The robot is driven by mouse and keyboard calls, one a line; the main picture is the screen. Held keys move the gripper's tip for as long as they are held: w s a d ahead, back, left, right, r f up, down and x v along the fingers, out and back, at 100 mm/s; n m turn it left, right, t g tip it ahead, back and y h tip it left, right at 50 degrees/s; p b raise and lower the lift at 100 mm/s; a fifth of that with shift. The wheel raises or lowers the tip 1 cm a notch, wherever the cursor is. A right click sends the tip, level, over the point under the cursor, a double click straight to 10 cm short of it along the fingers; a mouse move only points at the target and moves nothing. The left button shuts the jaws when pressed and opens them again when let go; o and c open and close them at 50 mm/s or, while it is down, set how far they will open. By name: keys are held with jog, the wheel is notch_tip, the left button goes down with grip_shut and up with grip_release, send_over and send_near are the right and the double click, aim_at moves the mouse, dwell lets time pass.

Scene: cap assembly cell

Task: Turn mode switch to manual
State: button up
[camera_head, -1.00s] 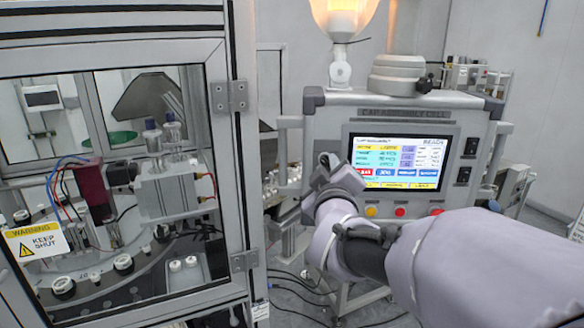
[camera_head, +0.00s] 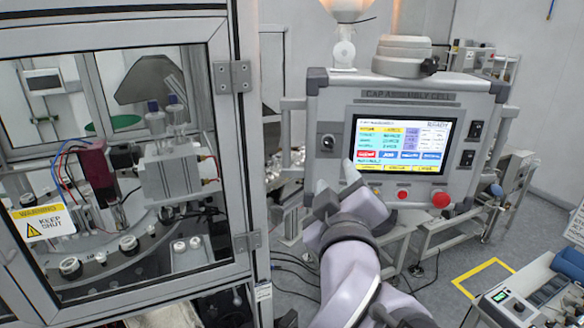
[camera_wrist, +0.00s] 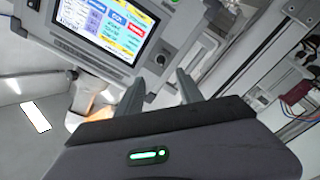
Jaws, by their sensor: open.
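The control panel (camera_head: 385,98) of the cap assembly cell has a lit screen (camera_head: 402,146).
Below the screen are a yellow button (camera_head: 374,190), a red button (camera_head: 403,194) and a larger red button (camera_head: 440,199). Black switches (camera_head: 475,130) are on the panel's right. A glazed machine enclosure (camera_head: 244,160) stands close on the left. Side handles (camera_head: 293,125) stick out from the panel.

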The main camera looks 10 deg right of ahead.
jog(key=s+a+f+m+g+y+b, duration=0.2)
jog(key=s+a+f+y+b, duration=0.15)
jog(key=f+b, duration=0.6)
jog(key=s+a+f+m+g+y+b, duration=0.2)
jog(key=s+f+b, duration=0.3)
jog(key=f, duration=0.7)
jog(key=s+d+f+m+g+b, duration=0.1)
jog(key=s+f+m+g+b, duration=0.3)
jog(key=f, duration=0.5)
jog(key=s+d+f+m+g+b, duration=0.2)
jog(key=s+f+m+g+b, duration=0.1)
jog(key=s+f, duration=0.4)
notch_tip(320, 180, down, 3)
jog(key=g+b, duration=0.1)
jog(key=b, duration=0.1)
jog(key=shift+s+d+m+h+b, duration=0.3)
jog(key=shift+s+m+h+b, duration=0.05)
jog(key=shift+m+b, duration=0.05)
jog(key=shift+f, duration=0.1)
jog(key=shift+c, duration=0.4)
